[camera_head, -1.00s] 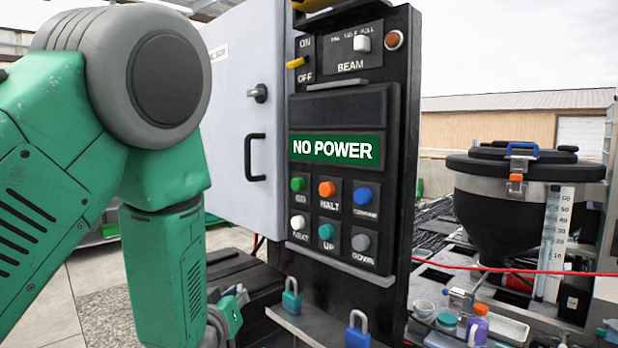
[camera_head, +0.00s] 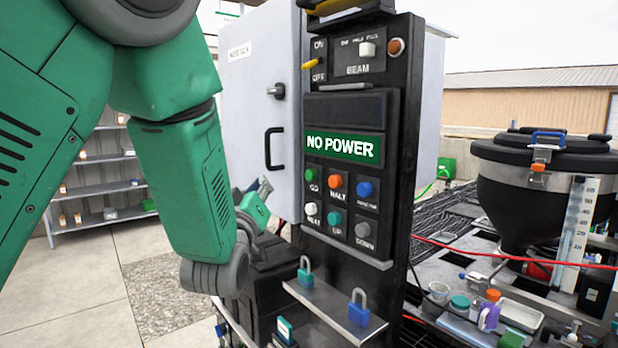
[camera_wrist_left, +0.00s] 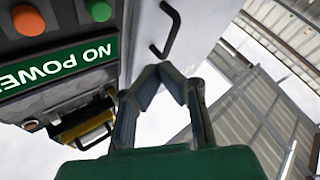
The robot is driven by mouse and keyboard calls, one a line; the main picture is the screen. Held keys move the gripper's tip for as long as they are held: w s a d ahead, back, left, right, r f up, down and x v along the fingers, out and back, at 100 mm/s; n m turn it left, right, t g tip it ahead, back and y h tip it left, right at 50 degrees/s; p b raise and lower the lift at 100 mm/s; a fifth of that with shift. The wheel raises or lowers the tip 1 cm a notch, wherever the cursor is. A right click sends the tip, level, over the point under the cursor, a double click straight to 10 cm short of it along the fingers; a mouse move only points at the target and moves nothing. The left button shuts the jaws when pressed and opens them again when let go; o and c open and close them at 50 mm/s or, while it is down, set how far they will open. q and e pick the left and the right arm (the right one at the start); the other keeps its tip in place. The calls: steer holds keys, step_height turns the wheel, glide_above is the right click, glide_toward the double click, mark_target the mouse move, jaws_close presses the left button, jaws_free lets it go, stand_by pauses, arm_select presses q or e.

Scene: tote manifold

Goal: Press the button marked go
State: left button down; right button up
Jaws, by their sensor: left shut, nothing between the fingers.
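The go button (camera_head: 310,174) is a round green button at the top left of the button group on the black panel (camera_head: 340,254). The same green button shows at the top of the left wrist view (camera_wrist_left: 100,11). The display (camera_head: 344,148) above the buttons reads "NO POWER". My left gripper (camera_head: 264,187) is left of the buttons, in front of the grey cabinet door's lower part. In the left wrist view its fingers (camera_wrist_left: 161,72) meet at the tips with nothing between them, apart from the button. My right gripper is not in view.
Beside go are the orange halt button (camera_head: 335,181) and a blue button (camera_head: 365,189); a white button (camera_head: 311,209) is below. The cabinet door's black handle (camera_head: 274,149) is close to my left gripper. Padlocks (camera_head: 359,307) stand on a ledge below. A beam switch (camera_head: 367,49) is above.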

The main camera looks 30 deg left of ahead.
mark_target(309, 175)
arm_select(q)
steer(key=w+d, duration=0.3)
steer(key=w, duration=0.5)
steer(key=shift+d+p, duration=0.35)
steer(key=shift+p, duration=0.1)
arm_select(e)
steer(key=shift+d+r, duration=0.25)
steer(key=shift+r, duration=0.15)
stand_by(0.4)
arm_select(q)
steer(key=shift+w+a, duration=0.35)
steer(key=shift+a, duration=0.1)
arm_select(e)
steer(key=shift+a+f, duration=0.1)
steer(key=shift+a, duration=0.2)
